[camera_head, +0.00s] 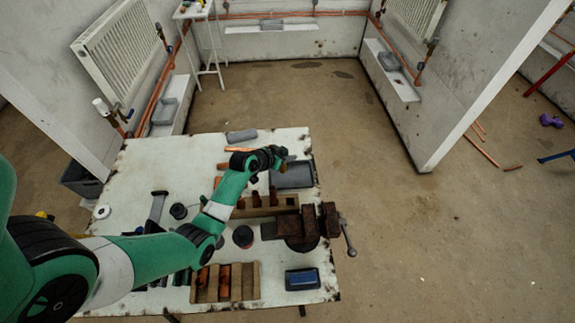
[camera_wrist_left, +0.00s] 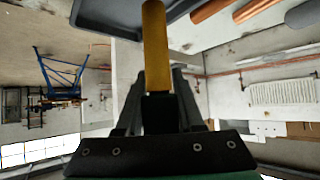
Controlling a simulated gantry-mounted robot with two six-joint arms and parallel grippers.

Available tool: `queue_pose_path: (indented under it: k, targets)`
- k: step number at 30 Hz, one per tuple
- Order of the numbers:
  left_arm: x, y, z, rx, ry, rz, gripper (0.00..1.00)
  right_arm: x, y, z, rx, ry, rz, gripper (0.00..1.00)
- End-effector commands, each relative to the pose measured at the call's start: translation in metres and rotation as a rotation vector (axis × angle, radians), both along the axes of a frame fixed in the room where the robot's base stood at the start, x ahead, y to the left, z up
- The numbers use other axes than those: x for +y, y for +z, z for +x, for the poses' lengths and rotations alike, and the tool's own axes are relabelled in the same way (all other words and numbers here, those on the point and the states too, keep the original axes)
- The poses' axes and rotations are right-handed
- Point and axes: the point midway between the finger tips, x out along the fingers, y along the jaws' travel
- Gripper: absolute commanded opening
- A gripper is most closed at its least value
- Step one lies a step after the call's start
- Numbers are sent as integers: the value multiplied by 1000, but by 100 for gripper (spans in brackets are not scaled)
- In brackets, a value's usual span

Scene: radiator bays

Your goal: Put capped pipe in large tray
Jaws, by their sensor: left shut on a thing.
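My left gripper (camera_head: 280,154) is shut on a yellow-brown cylinder, likely the capped pipe (camera_wrist_left: 155,45). The pipe extends away from the fingers in the left wrist view; I cannot make out its cap. In the head view the gripper is over the far right part of the table, at the far edge of the grey large tray (camera_head: 296,178). The tray also shows in the left wrist view (camera_wrist_left: 105,14), close beside and behind the pipe's far end. Whether the pipe touches the tray is unclear. My right gripper is not in view.
The white table (camera_head: 130,183) also bears a rusty vise (camera_head: 305,222), a blue box (camera_head: 302,279) and wooden racks (camera_head: 225,283). Copper pipes (camera_wrist_left: 210,9) and a grey cylinder (camera_wrist_left: 303,13) lie beyond the gripper. Open floor (camera_head: 400,230) is right of the table.

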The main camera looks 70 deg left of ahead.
Motion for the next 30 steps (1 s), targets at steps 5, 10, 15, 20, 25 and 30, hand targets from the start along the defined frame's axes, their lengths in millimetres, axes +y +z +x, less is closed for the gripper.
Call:
queue_pose_path:
  k: [5, 10, 15, 20, 25, 30]
  targets:
    - [-1, -26, 0, 3, -1, -4, 0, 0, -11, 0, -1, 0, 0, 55]
    - [0, -36, 0, 0, 0, 0, 0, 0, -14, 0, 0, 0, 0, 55]
    - [0, -36, 0, 0, 0, 0, 0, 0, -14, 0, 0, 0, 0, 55]
    - [0, -39, 0, 0, 0, 0, 46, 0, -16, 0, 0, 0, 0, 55]
    - [0, -39, 0, 1, 0, 0, 67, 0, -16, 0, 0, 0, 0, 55]
    - [0, -39, 0, 1, 0, 0, 67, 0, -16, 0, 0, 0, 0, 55]
